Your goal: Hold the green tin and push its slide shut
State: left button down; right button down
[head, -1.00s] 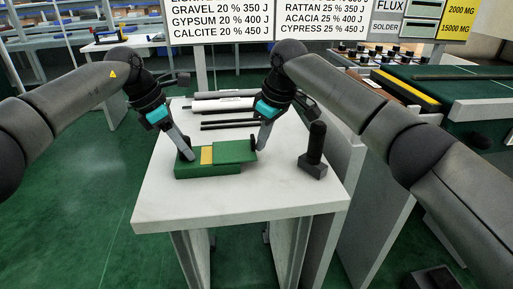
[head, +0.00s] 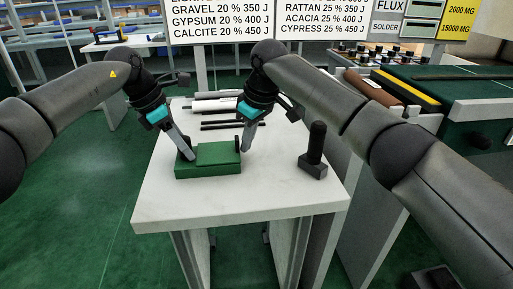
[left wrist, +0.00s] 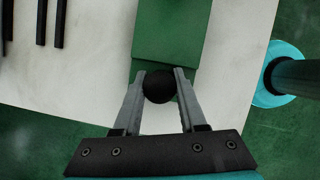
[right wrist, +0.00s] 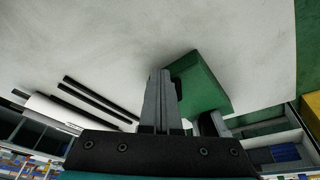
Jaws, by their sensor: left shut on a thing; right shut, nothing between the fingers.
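The green tin (head: 208,172) lies on the white table. Its green slide (head: 218,152) covers the top, with no yellow showing and its right end about level with the tin's. My left gripper (head: 190,156) is at the tin's left end, shut on its black knob (left wrist: 159,87), seen between the fingers in the left wrist view. My right gripper (head: 246,149) is shut and empty against or very near the slide's right end, by a small black piece (head: 237,143). In the right wrist view its closed fingers (right wrist: 163,76) are beside the tin (right wrist: 203,85); contact is unclear.
A black upright handle on a block (head: 315,160) stands on the table to the right. Several black rods (head: 220,125) and a white roll (head: 213,104) lie behind the tin. The front of the white table (head: 240,205) is clear.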

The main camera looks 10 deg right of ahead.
pick_arm(q)
jog(key=shift+f, duration=0.2)
pick_arm(e)
jog(key=shift+d, duration=0.5)
jog(key=shift+r, duration=0.15)
notch_tip(320, 180, up, 7)
jog(key=shift+d, duration=0.1)
pick_arm(q)
jog(key=shift+c, duration=1.9)
grip_release()
jog(key=shift+r, duration=0.1)
pick_arm(e)
jog(key=shift+f, duration=0.2)
pick_arm(q)
jog(key=v, duration=1.2)
